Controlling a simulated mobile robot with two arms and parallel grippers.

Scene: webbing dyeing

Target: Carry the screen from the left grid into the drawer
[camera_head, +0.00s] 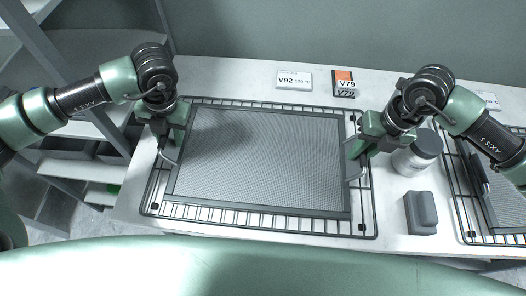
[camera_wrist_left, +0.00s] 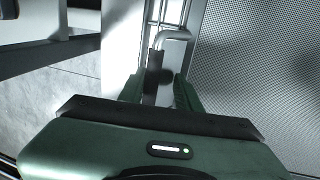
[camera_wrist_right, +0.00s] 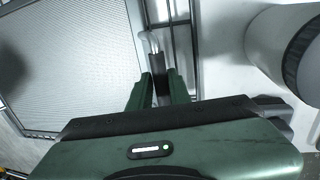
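The screen (camera_head: 262,160) is a grey mesh panel in a dark frame, lying over the left grid (camera_head: 250,228), a black wire rack on the white table. I cannot tell whether it rests on the wires or hangs just above them. My left gripper (camera_head: 170,142) is at the screen's left handle; in the left wrist view its fingers close around that handle (camera_wrist_left: 158,65). My right gripper (camera_head: 360,150) is at the right handle; in the right wrist view its fingers close around it (camera_wrist_right: 159,65). No drawer is clearly recognisable.
A grey shelf unit (camera_head: 75,170) stands left of the table. Right of the left grid are a white jar (camera_head: 412,160) with a grey lid and a grey block (camera_head: 420,213). A second grid with another screen (camera_head: 508,205) lies far right. Labels V92 (camera_head: 294,80) and V79 (camera_head: 343,80) stand behind.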

